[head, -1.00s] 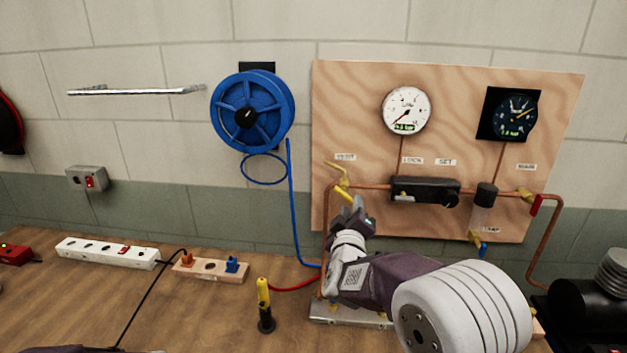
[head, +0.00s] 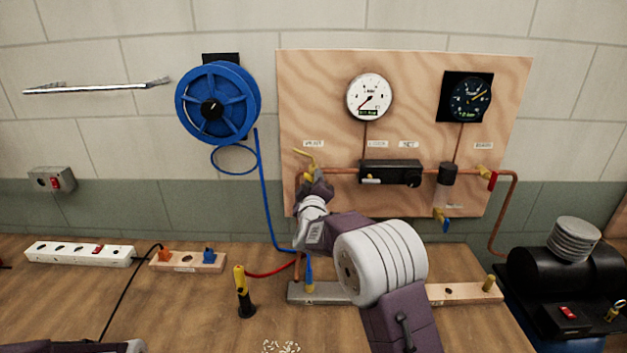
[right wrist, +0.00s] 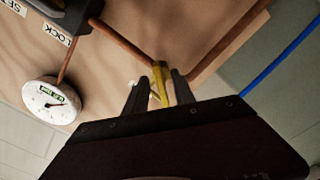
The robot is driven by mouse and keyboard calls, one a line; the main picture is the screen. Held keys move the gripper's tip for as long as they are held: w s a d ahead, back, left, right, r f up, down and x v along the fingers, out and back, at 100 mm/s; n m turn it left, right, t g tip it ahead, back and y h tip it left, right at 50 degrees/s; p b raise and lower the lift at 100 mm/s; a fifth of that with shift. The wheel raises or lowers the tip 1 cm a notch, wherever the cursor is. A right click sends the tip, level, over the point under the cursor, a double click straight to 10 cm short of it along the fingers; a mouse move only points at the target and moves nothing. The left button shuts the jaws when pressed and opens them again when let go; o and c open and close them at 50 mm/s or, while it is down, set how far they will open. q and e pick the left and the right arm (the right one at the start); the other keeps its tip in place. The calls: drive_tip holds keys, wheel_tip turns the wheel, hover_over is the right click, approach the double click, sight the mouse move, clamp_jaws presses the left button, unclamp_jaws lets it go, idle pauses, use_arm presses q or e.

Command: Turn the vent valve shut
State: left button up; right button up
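The vent valve (head: 306,156) is a small yellow-handled valve on the copper pipe at the left of the wooden panel, below a small label. Its yellow handle slants up to the left. My right gripper (head: 316,184) is at the valve from below and hides its lower part. In the right wrist view a yellow valve part (right wrist: 159,84) stands between the two dark fingers of my right gripper (right wrist: 158,88). The fingers look apart, with a gap on the left of the yellow part. I cannot tell whether either finger touches it. My left gripper is out of view.
The wooden panel (head: 420,85) carries a white gauge (head: 369,97), a dark gauge (head: 469,97), a black regulator (head: 388,173) and a red-handled valve (head: 491,181). A blue hose reel (head: 217,103) hangs to the left. A yellow-and-black tool (head: 242,291) stands on the bench.

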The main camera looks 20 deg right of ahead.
drive_tip(key=shift+w+f, duration=0.1)
drive_tip(key=shift+w, duration=0.05)
drive_tip(key=shift+c, duration=0.9)
clamp_jaws()
drive_tip(key=shift+f+m, duration=0.15)
drive_tip(key=shift+m, duration=0.15)
drive_tip(key=shift+m+b, duration=0.45)
drive_tip(key=shift+m, duration=0.15)
drive_tip(key=m+b, duration=0.1)
drive_tip(key=m, duration=0.2)
drive_tip(key=shift+f+b, duration=0.15)
drive_tip(key=shift+b, duration=0.15)
drive_tip(key=shift+m+b, duration=1.1)
drive_tip(key=shift+m, duration=1.6)
drive_tip(key=shift+a, duration=0.1)
